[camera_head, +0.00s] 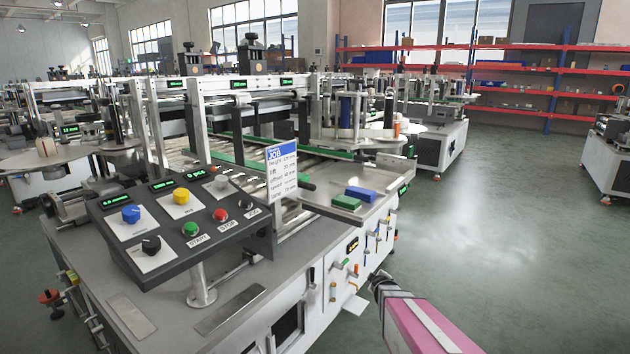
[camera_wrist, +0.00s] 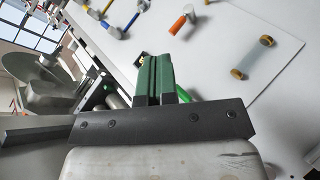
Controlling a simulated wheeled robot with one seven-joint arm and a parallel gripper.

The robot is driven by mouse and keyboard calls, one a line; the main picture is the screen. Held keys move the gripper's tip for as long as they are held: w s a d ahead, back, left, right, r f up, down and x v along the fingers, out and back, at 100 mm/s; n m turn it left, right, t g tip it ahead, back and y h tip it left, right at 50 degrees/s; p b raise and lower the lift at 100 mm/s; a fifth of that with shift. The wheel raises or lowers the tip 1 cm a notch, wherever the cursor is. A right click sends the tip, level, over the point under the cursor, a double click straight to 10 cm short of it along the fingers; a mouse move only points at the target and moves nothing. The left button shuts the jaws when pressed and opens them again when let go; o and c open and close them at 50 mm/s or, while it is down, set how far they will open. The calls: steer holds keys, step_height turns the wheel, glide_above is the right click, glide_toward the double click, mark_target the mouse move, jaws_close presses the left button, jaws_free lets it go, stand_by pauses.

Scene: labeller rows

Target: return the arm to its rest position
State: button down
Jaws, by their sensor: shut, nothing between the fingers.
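My gripper (camera_wrist: 154,62) shows in the wrist view, its two green fingers pressed together with nothing between them. Its dark mounting bar lies across the lower part of that view. The fingers are in front of the machine's white side panel (camera_wrist: 215,60), which carries coloured levers; I cannot tell the exact gap. In the head view my pink arm (camera_head: 425,325) enters at the lower right, beside the labelling machine (camera_head: 330,265). The fingertips cannot be made out in the head view.
A control panel (camera_head: 180,225) with coloured knobs and a job card (camera_head: 281,172) stands on the near machine. Small blue (camera_head: 360,194) and green (camera_head: 346,202) blocks lie on its tray. Levers (camera_head: 378,237) stick out from its side. Open floor (camera_head: 490,240) lies to the right.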

steer(key=s+a+r+m+g, duration=0.2)
steer(key=s+r+m+g, duration=0.1)
steer(key=s, duration=0.5)
steer(key=s+a+r+m+g, duration=0.2)
steer(key=s+r+m+g, duration=0.1)
steer(key=s, duration=0.5)
steer(key=s+a+r+m+g+y, duration=0.1)
steer(key=s+a+r+m+g, duration=0.2)
steer(key=s, duration=0.5)
steer(key=m+g, duration=0.1)
steer(key=g, duration=0.1)
steer(key=shift+s+m+g, duration=0.15)
steer(key=shift+m+g, duration=0.15)
steer(key=shift+a+r, duration=0.1)
